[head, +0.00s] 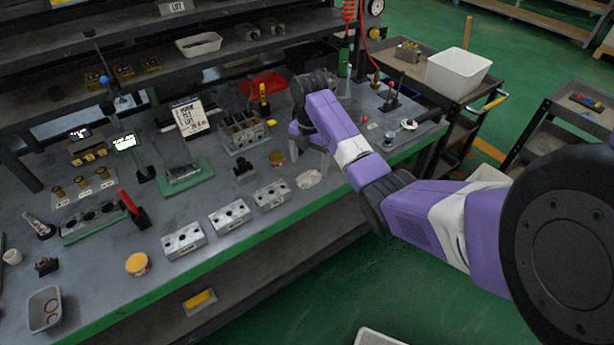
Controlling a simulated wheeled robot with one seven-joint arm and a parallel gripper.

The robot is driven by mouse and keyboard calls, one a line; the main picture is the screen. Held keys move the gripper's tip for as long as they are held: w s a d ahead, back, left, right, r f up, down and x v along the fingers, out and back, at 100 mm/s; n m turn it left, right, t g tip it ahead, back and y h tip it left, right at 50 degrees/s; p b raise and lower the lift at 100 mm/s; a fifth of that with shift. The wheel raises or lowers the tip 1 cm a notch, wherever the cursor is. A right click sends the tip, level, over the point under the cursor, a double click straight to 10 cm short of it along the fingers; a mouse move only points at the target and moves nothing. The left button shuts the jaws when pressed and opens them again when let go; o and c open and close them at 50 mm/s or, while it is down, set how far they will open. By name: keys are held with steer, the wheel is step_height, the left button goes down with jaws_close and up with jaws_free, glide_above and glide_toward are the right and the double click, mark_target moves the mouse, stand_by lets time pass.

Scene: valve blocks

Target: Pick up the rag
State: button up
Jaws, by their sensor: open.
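The rag (308,179) is a small, pale, crumpled cloth. It lies flat on the grey workbench (330,205), near the green front edge. My purple and white arm reaches in from the right. My gripper (311,152) points down over the bench just behind and above the rag, apart from it as far as I can see. Its fingers are partly hidden by the wrist, and nothing shows between them.
Metal valve blocks (230,215) stand in a row left of the rag. A round tin (277,159) and a dark fitting (243,168) sit behind them. A red tray (263,86) lies at the back. A white bin (457,73) stands on a cart at right.

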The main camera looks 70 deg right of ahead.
mark_target(309, 172)
steer(key=f, duration=0.4)
steer(key=shift+s+a+f+p, duration=0.15)
steer(key=shift+a+f+p, duration=0.15)
steer(key=shift+f+p, duration=0.1)
steer(key=c, duration=1.5)
steer(key=shift+r, duration=0.1)
step_height(309, 172, up, 12)
steer(key=shift+r, duration=0.1)
step_height(309, 172, up, 8)
steer(key=p, duration=0.7)
